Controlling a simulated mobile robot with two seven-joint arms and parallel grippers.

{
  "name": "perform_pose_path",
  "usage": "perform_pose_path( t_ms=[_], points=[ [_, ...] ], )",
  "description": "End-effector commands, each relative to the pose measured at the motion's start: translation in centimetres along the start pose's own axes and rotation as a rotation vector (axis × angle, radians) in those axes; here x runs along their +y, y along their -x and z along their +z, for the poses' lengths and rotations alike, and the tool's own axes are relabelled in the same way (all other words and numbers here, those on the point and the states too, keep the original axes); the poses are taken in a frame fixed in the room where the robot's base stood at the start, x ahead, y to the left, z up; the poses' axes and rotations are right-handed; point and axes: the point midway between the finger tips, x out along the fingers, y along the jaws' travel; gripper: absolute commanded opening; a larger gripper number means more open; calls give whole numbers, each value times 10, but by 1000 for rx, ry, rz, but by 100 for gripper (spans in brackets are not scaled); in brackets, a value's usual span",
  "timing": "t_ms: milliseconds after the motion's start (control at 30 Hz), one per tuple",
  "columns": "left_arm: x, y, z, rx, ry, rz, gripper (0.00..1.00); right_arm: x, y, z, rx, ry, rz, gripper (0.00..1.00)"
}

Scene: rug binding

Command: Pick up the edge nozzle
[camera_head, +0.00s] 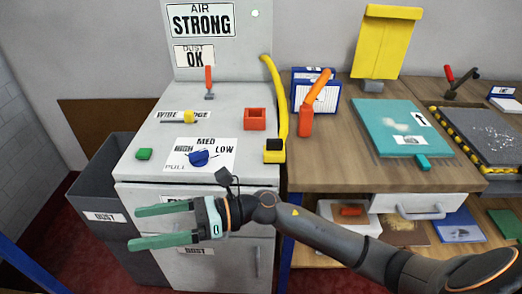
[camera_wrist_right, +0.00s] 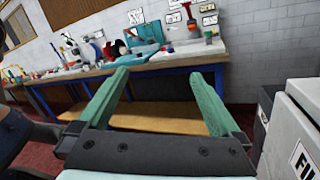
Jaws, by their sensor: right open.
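No part is plainly marked as the edge nozzle, so I cannot tell which one it is. On the white cabinet top, a yellow-ended grey piece (camera_head: 186,118) lies between a "WIDE" label and a partly covered label ending in "DGE". A yellow hose (camera_head: 277,95) runs down the cabinet's right side to a black and yellow end (camera_head: 274,151). An orange angled tool (camera_head: 310,108) stands beside it on the wooden bench. My right gripper (camera_head: 137,227) is open and empty in front of the cabinet, pointing left. Its open fingers show in the wrist view (camera_wrist_right: 160,76). My left gripper is out of view.
The cabinet top (camera_head: 225,117) also holds a red open box (camera_head: 254,119), a green block (camera_head: 144,154) and a blue knob (camera_head: 199,158). A grey dust bin (camera_head: 97,210) stands left. A teal board (camera_head: 400,128) lies on the bench (camera_head: 340,165).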

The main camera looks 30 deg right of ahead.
Motion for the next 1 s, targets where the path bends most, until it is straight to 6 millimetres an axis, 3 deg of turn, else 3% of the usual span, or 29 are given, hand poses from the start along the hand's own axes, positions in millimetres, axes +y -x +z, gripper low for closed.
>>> perform_pose_path(
  t_ms=[33,167,267,400,500,600,700,833,1000],
  points=[
    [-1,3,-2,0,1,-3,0,1,1,0,132,215,54,100],
    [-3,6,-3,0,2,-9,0,-18,26,-15,495,710,196,100],
    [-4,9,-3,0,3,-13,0,-52,68,-13,803,1027,304,100],
    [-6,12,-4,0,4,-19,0,-104,148,24,1267,1324,447,100],
    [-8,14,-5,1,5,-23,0,-128,205,66,1559,1407,527,100],
    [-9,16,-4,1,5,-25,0,-136,248,102,1773,1413,582,100],
    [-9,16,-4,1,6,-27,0,-137,273,125,1896,1395,614,100],
    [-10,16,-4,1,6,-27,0,-142,286,127,1946,1377,633,100],
    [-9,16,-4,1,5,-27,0,-160,292,103,1945,1375,634,100]
  ],
)
